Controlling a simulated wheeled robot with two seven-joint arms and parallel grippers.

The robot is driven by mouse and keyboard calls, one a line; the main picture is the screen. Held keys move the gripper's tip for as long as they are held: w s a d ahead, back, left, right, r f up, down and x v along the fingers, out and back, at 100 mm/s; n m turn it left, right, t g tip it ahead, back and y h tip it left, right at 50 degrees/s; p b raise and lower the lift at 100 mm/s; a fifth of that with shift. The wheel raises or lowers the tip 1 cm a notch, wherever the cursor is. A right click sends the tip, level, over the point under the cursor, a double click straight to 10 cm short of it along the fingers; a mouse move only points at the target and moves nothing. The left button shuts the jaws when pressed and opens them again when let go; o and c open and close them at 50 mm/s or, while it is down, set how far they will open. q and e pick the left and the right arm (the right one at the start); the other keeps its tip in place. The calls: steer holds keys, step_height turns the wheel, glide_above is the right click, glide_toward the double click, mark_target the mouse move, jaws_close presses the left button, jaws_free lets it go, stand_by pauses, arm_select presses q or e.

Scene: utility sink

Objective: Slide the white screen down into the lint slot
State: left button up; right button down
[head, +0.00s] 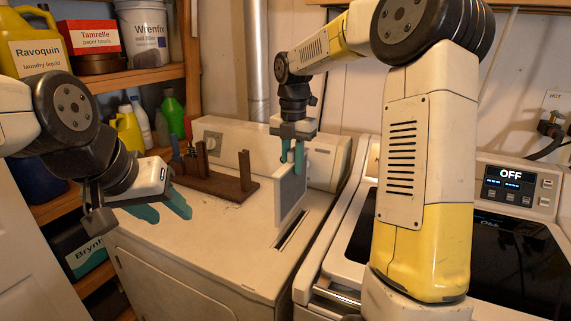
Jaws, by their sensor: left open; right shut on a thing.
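The white screen (290,195) is a thin upright panel with a grey face, over the dryer top. My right gripper (292,155) is shut on its top edge, fingers pointing down. The lint slot (292,229) is a dark narrow opening in the dryer top, just in front of and below the screen. The screen's lower edge is close to the slot's far end; I cannot tell whether it touches or enters it. My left gripper (165,208) is open and empty at the left, over the dryer's left edge.
A brown wooden rack (213,180) with upright posts stands on the dryer top (235,225), left of the screen. Shelves with bottles, including a green bottle (172,115), are at the left. A washer (345,265) with a dark lid stands at the right.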

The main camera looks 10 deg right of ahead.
mark_target(292, 182)
steer(key=shift+f, duration=0.1)
steer(key=shift+f, duration=2.75)
steer(key=shift+f, duration=6.45)
steer(key=c, duration=1.2)
jaws_free()
